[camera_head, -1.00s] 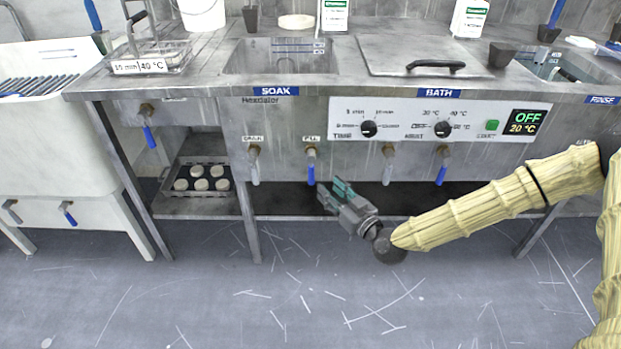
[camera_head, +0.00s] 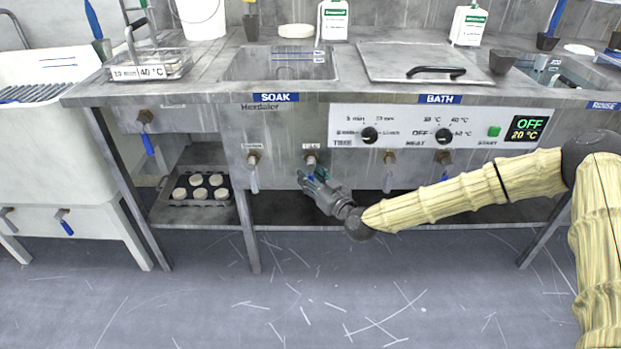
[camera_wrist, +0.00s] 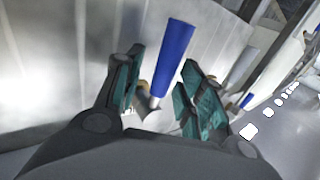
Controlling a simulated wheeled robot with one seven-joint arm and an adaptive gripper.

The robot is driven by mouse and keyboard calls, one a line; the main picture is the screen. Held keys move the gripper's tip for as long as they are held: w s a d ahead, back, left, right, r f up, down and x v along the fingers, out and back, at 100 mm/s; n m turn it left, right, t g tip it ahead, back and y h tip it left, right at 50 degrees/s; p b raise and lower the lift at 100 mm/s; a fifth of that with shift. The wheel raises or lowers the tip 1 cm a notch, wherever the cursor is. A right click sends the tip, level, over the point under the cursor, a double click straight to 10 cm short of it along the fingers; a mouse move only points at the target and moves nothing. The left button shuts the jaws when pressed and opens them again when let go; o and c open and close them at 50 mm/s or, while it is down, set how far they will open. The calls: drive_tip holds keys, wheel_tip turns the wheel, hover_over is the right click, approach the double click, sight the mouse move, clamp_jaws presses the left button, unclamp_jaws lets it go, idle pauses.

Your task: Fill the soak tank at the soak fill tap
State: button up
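The soak fill tap (camera_head: 311,160) is on the front panel below the SOAK label, its lower part hidden behind my gripper (camera_head: 313,178). Its blue lever handle (camera_wrist: 175,55) fills the middle of the wrist view, with a grey stem below it. My gripper is open, with one teal-padded finger on each side of the lever (camera_wrist: 162,65). Gaps show between the pads and the lever. The soak tank (camera_head: 236,66) is the open rectangular basin above. I see no clear water surface in it; blue level lines mark its back wall.
The soak drain tap (camera_head: 253,170) hangs just left of the fill tap. Two bath taps (camera_head: 389,165) (camera_head: 444,165) are to the right, under the control panel (camera_head: 400,126) reading OFF, 20 °C. A lower shelf holds a tray of discs (camera_head: 175,203). The floor in front is clear.

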clamp_jaws()
drive_tip(key=shift+a, duration=0.15)
